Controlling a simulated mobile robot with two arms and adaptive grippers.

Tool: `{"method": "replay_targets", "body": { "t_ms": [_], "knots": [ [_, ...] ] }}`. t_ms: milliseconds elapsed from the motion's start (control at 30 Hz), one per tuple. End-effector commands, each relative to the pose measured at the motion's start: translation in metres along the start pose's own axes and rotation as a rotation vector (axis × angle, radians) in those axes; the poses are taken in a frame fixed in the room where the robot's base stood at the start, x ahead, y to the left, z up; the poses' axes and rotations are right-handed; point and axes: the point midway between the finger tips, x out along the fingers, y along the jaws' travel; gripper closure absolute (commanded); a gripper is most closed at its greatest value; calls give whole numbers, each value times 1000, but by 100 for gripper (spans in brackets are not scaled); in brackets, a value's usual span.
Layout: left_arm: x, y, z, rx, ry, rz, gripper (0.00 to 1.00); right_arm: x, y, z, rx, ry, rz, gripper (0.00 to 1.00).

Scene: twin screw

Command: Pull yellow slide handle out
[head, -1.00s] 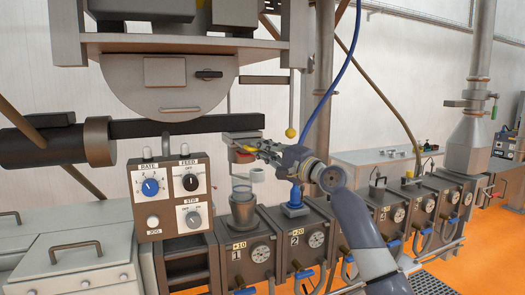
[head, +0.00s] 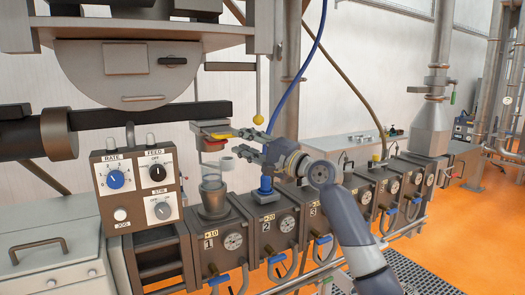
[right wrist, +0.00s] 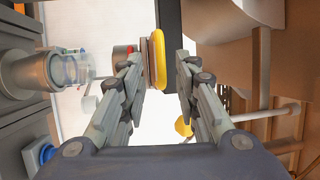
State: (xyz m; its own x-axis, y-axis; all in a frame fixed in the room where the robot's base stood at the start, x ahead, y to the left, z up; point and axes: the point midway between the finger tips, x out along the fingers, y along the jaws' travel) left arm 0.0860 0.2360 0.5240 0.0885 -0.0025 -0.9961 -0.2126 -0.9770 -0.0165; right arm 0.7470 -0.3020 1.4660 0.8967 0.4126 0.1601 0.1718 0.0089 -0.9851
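The yellow slide handle (head: 221,136) sits at the front of a small flat metal slide under the machine, with a red part below it. My right gripper (head: 238,143) points left toward it, its fingertips just short of the handle. In the right wrist view the handle (right wrist: 158,60) stands out ahead, between the lines of the two fingers. The gripper (right wrist: 160,78) is open and empty, with gaps on both sides of the handle. My left gripper is out of view.
A yellow ball knob (head: 258,119) hangs on a rod above my right gripper. A clear cup (head: 212,182) stands below the slide, on unit 1. A blue fitting (head: 265,187) rises below my fingers. The control box (head: 138,187) is at the left.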

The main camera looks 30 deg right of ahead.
Motion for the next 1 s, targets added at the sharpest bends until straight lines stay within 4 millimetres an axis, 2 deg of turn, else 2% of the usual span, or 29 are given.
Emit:
{"method": "replay_targets", "body": {
  "t_ms": [33, 200, 400, 1000],
  "knots": [
    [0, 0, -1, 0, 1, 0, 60, -12, 2, 0, -3, 1, 2, 70],
    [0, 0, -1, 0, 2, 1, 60, -42, 2, 0, -2, 0, 3, 70],
    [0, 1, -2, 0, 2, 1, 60, -62, 1, 0, 1, -1, 3, 70],
    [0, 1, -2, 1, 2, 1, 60, -67, 1, 0, 1, -1, 2, 70]
  ]
}}
